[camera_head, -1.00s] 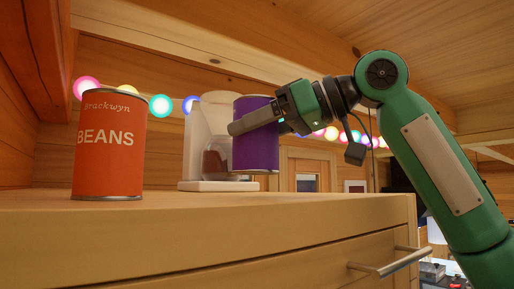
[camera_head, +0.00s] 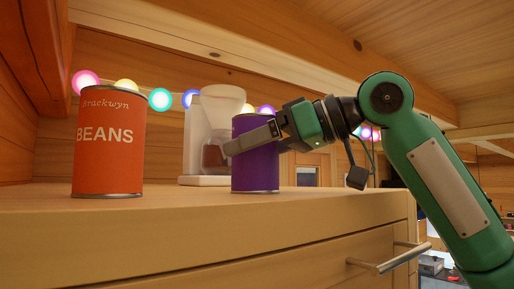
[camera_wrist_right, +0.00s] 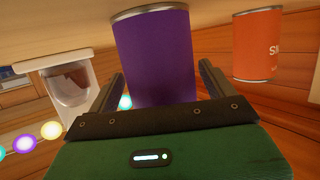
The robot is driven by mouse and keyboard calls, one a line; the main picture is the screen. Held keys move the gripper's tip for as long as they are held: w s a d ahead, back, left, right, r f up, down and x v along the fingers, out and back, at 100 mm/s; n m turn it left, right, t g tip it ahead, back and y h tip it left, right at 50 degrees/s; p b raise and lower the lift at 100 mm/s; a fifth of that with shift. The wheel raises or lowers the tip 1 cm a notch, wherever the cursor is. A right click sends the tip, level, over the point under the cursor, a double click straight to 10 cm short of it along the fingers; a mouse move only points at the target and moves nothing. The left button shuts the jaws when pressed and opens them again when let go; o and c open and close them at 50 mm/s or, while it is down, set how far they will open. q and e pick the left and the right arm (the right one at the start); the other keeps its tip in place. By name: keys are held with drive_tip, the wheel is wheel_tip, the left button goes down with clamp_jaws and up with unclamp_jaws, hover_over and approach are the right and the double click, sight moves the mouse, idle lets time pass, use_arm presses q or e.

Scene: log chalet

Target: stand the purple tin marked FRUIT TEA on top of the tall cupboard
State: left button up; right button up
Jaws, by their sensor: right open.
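The purple tin (camera_head: 256,165) stands upright on the top of the tall cupboard (camera_head: 330,203). Its FRUIT TEA marking does not show. My right gripper (camera_head: 232,147) is level with the tin's upper part, one finger across its near side. In the right wrist view the purple tin (camera_wrist_right: 155,55) is between the two fingers of my right gripper (camera_wrist_right: 160,82), which are open, with gaps on both sides. My left gripper is not in view.
An orange BEANS tin (camera_head: 108,145) stands to the left on the cupboard top. A white coffee maker (camera_head: 200,130) with a glass jug stands just behind the purple tin. Coloured lights (camera_head: 160,99) hang along the log wall. The front strip of the top is clear.

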drive_tip(key=shift+d+r, duration=0.1)
drive_tip(key=shift+r, duration=0.1)
drive_tip(key=b+v, duration=0.4)
drive_tip(key=v, duration=0.8)
drive_tip(key=shift+b, duration=0.3)
